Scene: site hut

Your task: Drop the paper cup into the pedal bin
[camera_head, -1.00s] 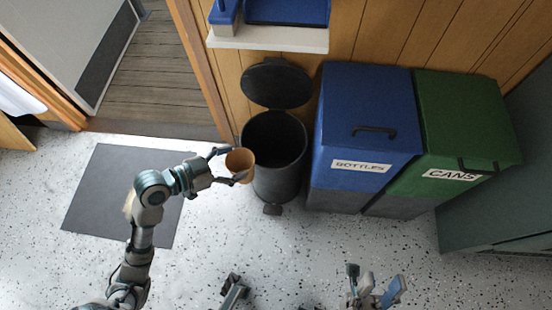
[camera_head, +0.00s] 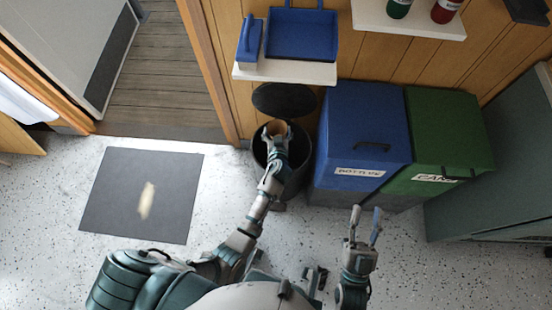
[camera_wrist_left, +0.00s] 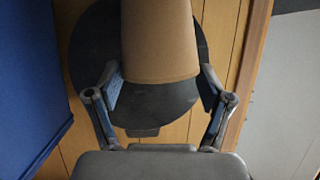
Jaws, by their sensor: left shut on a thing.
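The tan paper cup (camera_head: 277,127) is between the fingers of my left gripper (camera_head: 276,133), which is shut on it. In the head view the cup shows over the mouth of the black pedal bin (camera_head: 297,178). The bin's round lid (camera_head: 285,99) stands open against the wall. In the left wrist view the cup (camera_wrist_left: 160,42) sits between both fingers, with the dark lid (camera_wrist_left: 88,52) behind it. My right gripper (camera_head: 365,222) is open and empty, in front of the blue bin.
A blue bottles bin (camera_head: 360,130) and a green cans bin (camera_head: 448,135) stand right of the pedal bin. A white shelf (camera_head: 284,72) with a blue tray (camera_head: 302,36) is above it. A dark mat (camera_head: 120,190) lies on the floor at left, near a doorway.

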